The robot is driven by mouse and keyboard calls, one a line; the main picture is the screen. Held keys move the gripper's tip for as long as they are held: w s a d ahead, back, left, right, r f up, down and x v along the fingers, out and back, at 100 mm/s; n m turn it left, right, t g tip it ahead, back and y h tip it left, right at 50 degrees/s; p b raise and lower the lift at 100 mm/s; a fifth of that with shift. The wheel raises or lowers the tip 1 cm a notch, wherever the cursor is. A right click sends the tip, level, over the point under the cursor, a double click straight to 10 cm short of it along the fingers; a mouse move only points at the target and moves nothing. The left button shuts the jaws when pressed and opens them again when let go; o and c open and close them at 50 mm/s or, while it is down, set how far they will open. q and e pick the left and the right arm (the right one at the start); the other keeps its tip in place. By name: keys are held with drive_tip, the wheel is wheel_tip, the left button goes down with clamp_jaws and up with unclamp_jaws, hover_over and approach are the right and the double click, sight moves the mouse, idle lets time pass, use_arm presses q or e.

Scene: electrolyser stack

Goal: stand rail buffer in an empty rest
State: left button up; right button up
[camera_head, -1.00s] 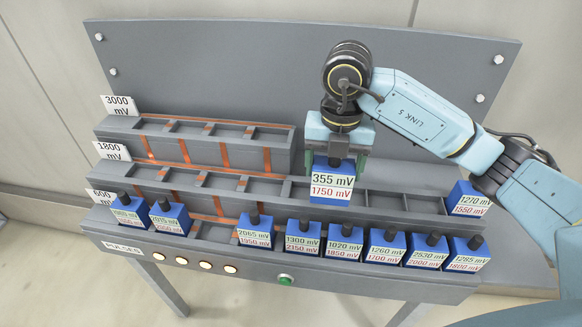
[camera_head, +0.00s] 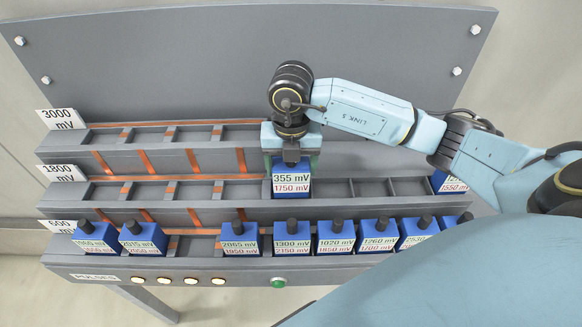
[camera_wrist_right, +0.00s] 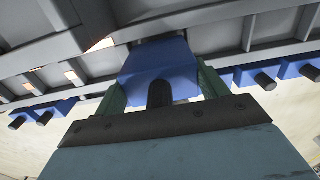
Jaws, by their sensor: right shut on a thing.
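My right gripper (camera_head: 291,164) is shut on a blue block (camera_head: 291,183) marked 355 mV and 1750 mV, which I take as the rail buffer. It hangs upright at the middle tier (camera_head: 345,211), beside that tier's empty rests (camera_head: 370,187) on its right. Whether its base touches a rest is hidden. In the right wrist view the block (camera_wrist_right: 165,65) sits between the two fingers (camera_wrist_right: 160,90), its dark knob towards me. The front tier has an empty rest (camera_head: 192,246) between the second and third blocks. My left gripper is not in view.
Several blue blocks with dark knobs, such as the 1300 mV one (camera_head: 292,238), stand along the front tier. Another block (camera_head: 445,183) is at the middle tier's right end. Copper strips cross the left rests. A tall grey back panel (camera_head: 200,60) rises behind the top tier (camera_head: 75,143).

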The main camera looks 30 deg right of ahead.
drive_tip(key=shift+w+f, duration=0.1)
drive_tip(key=shift+f, duration=0.55)
drive_tip(key=shift+f, duration=0.15)
drive_tip(key=o, duration=1.3)
drive_tip(key=shift+o, duration=0.2)
wheel_tip(320, 180, up, 12)
drive_tip(key=shift+r, duration=0.15)
